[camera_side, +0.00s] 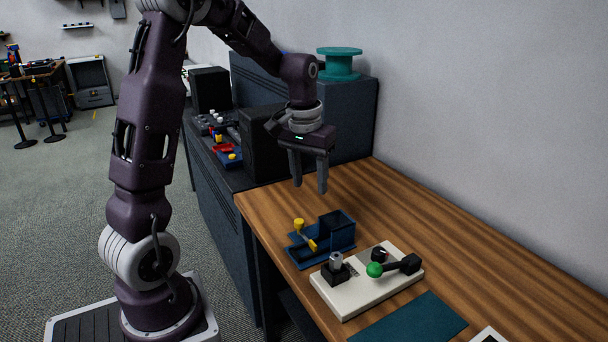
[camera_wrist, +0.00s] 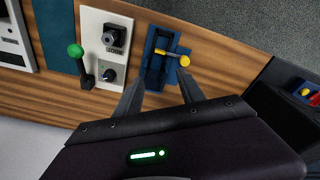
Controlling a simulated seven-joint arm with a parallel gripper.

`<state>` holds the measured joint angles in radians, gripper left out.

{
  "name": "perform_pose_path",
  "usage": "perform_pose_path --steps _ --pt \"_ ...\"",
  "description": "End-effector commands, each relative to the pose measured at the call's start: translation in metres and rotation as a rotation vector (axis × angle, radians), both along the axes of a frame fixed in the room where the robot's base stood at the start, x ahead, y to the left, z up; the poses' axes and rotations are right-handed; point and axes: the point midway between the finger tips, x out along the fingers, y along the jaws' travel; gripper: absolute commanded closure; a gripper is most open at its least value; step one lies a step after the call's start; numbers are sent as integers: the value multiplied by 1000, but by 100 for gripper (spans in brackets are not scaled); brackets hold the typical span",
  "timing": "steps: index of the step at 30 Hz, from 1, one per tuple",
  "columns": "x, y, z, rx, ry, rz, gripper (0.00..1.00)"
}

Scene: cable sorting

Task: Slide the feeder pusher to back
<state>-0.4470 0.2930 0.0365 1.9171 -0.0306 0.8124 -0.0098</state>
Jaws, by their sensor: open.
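The feeder (camera_side: 318,240) is a dark blue tray with a raised box at its right end, on the wooden table. Its pusher (camera_side: 306,238) has a yellow knob on a stem and a yellow bar lying in the tray. In the wrist view the blue feeder (camera_wrist: 156,70) lies beyond my fingers, with the yellow pusher knob (camera_wrist: 184,61) at its right side. My gripper (camera_side: 309,188) is open and empty, above the table and higher than the feeder, touching nothing. It also shows in the wrist view (camera_wrist: 162,86).
A white panel (camera_side: 350,304) with a green-knobbed lever (camera_side: 375,269) and a black-based switch (camera_side: 336,268) sits in front of the feeder. A teal mat (camera_side: 420,322) lies nearer. Dark cabinets (camera_side: 345,110) stand behind. The table's right side (camera_side: 430,220) is clear.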

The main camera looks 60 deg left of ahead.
Motion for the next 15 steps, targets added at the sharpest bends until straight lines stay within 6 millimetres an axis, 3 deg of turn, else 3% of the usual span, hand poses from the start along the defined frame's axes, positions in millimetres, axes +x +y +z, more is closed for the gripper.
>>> perform_pose_path --steps 9,15 --pt "-34 -58 50 36 -86 -125 53" --pt "-58 -84 67 50 -129 -187 53"
